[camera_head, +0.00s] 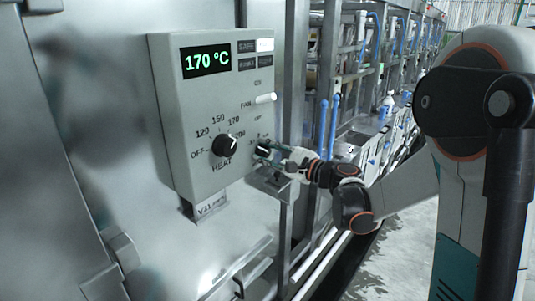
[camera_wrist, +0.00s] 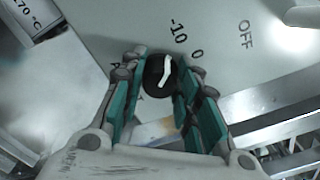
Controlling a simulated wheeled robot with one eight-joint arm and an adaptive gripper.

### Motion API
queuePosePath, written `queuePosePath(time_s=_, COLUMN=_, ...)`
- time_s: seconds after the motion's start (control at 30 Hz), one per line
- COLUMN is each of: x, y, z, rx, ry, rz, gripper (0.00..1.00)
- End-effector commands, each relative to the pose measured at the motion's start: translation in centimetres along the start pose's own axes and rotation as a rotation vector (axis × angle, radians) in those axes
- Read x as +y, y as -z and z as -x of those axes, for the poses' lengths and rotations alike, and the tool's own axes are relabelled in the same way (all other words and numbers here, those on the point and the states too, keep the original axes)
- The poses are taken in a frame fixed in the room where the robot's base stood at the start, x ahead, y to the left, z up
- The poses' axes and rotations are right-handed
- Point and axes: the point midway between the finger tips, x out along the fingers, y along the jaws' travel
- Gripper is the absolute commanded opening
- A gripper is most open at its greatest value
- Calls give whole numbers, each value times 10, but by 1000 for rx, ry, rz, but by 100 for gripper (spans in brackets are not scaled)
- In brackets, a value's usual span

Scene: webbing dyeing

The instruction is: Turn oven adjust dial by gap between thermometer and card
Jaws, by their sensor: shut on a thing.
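The black adjust dial (camera_head: 263,148) sits at the lower right of the grey oven control box (camera_head: 180,100). In the wrist view the dial (camera_wrist: 154,73) has a white pointer whose upper end lies toward the "-10" and "0" marks; the exact setting is unclear. My gripper (camera_head: 272,152) is shut on the dial; its teal fingers (camera_wrist: 158,76) stand on both sides of it. The display (camera_head: 206,61) reads 170 °C in green. A pale card-like panel (camera_wrist: 36,17) in the wrist view's upper left corner shows "170 °C", cut by the edge. I cannot identify a thermometer.
The black HEAT knob (camera_head: 224,145) is just left of the dial. A white FAN lever (camera_head: 265,98) sticks out above it. A small plate marked "V21" (camera_head: 211,207) hangs below the box. Metal frames and blue pipes (camera_head: 329,127) stand to the right, beyond my gripper.

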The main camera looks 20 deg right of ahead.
Motion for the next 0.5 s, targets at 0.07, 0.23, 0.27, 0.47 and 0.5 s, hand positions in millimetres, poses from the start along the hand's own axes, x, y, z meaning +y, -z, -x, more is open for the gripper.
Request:
queuePosePath(time_s=0.07, x=0, y=0, z=0, rx=0, ry=-1, rz=1, gripper=5)
queuePosePath(time_s=0.23, x=0, y=0, z=0, rx=0, ry=-1, rz=0, gripper=41)
queuePosePath(time_s=0.27, x=0, y=0, z=0, rx=0, ry=-1, rz=0, gripper=47)
queuePosePath(time_s=0.47, x=0, y=0, z=0, rx=0, ry=0, rz=0, gripper=50)
queuePosePath(time_s=0.5, x=0, y=0, z=0, rx=0, ry=0, rz=0, gripper=50)
